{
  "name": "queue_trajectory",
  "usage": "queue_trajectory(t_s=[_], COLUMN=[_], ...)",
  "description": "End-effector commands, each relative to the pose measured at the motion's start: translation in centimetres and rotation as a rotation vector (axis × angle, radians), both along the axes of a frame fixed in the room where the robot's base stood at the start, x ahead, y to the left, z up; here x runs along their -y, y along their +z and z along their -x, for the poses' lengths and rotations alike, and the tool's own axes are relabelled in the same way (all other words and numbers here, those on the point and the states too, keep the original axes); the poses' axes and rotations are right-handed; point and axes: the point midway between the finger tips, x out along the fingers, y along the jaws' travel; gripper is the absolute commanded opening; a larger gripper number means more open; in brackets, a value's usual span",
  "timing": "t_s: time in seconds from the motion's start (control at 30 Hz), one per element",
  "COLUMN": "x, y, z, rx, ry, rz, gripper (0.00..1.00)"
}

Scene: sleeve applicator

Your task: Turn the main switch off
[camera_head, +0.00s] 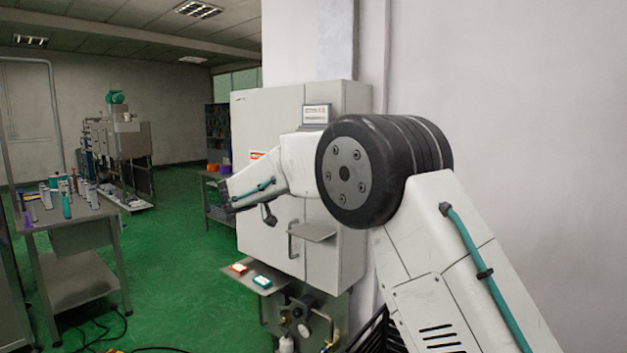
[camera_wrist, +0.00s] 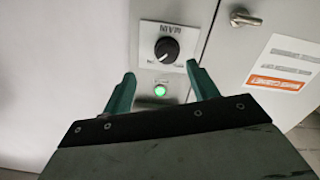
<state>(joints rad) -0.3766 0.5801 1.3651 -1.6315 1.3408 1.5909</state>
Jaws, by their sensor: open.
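The main switch (camera_wrist: 167,50) is a round black knob on a pale plate marked MAIN, which appears upside down in the wrist view. A pale mark shows on the knob, but I cannot tell its setting for sure. A lit green lamp (camera_wrist: 160,90) sits nearer my gripper on the same panel. My gripper (camera_wrist: 161,72) is open, with its two teal fingers apart on either side of the lamp and nothing between them. The knob appears just beyond the fingertips. I see no contact. In the head view my arm reaches across the grey cabinet (camera_head: 255,120), and the switch cannot be made out.
A metal latch (camera_wrist: 245,18) and an orange-and-white label (camera_wrist: 283,65) are beside the switch panel. Below the cabinet is a small shelf with red (camera_head: 238,268) and teal (camera_head: 262,281) items. A cluttered table (camera_head: 75,215) stands left; green floor between is open.

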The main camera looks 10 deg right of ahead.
Motion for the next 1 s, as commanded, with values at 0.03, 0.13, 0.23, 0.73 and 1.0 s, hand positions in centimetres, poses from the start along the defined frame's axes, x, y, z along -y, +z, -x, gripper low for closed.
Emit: queue_trajectory(t_s=[0.03,0.13,0.23,0.73,1.0], x=[-0.5,-0.5,0.6,5.5,5.5], y=[-0.2,-0.2,-0.2,-0.2,-0.2], z=[-0.5,-1.2,-2.0,-5.4,-5.4], rx=[0.018,0.036,0.038,0.033,0.033], ry=[0.009,0.015,0.014,0.014,0.015], rz=[0.006,0.012,0.011,0.012,0.011], gripper=[0.59,0.59,0.59,0.59,0.51])
